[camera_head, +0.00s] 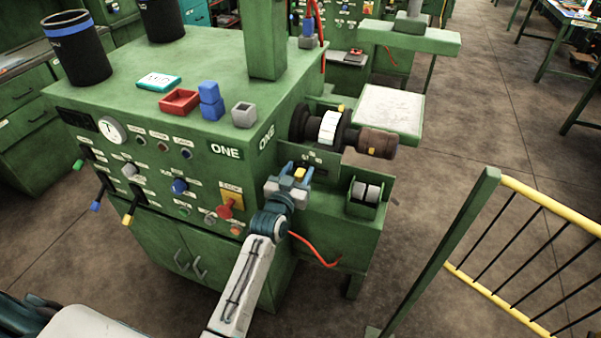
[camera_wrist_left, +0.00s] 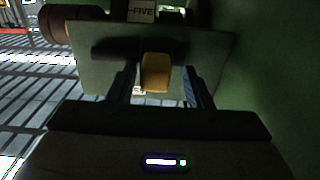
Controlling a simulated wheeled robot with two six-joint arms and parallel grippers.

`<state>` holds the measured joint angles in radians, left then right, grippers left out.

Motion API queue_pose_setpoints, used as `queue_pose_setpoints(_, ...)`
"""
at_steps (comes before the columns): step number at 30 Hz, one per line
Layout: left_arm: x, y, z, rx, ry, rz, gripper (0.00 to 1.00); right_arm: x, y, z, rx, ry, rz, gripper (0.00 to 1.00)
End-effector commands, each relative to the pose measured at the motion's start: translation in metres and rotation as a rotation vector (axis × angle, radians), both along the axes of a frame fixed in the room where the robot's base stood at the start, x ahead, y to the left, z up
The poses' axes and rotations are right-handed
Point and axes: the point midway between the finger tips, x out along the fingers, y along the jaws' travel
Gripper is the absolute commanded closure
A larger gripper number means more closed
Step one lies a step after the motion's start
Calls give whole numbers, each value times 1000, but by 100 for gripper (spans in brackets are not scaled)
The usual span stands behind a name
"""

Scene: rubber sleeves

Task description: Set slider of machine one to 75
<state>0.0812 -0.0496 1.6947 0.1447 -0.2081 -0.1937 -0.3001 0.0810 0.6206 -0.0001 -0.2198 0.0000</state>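The green machine labelled ONE (camera_head: 226,152) fills the middle of the head view. My left gripper (camera_head: 290,182) is at its right side, below the shaft. A yellow slider knob (camera_head: 300,173) shows just past the fingers, on a plate with small labels. In the left wrist view the yellow knob (camera_wrist_left: 155,73) sits between the two open fingers (camera_wrist_left: 160,85), with a gap on either side. A white display drum (camera_head: 328,128) sits on the shaft. In the wrist view its label (camera_wrist_left: 141,11) ends in "FIVE"; the rest is hidden. My right gripper is not in view.
A small green holder (camera_head: 366,196) stands right of the gripper. A yellow-topped railing (camera_head: 550,210) is at the right, with open floor between.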

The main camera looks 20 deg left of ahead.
Motion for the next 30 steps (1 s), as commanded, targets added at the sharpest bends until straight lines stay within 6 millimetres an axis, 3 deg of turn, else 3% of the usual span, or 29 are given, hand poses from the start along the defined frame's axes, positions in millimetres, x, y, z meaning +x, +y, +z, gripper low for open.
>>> queue_pose_setpoints(10, -9, 0, -2, -2, 1, 0, 55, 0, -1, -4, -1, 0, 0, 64)
queue_pose_setpoints(22, -83, 4, -4, -3, 2, 1, 55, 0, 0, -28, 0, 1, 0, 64)
queue_pose_setpoints(30, -107, 6, -1, -3, 0, 1, 55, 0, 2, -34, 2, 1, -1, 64)
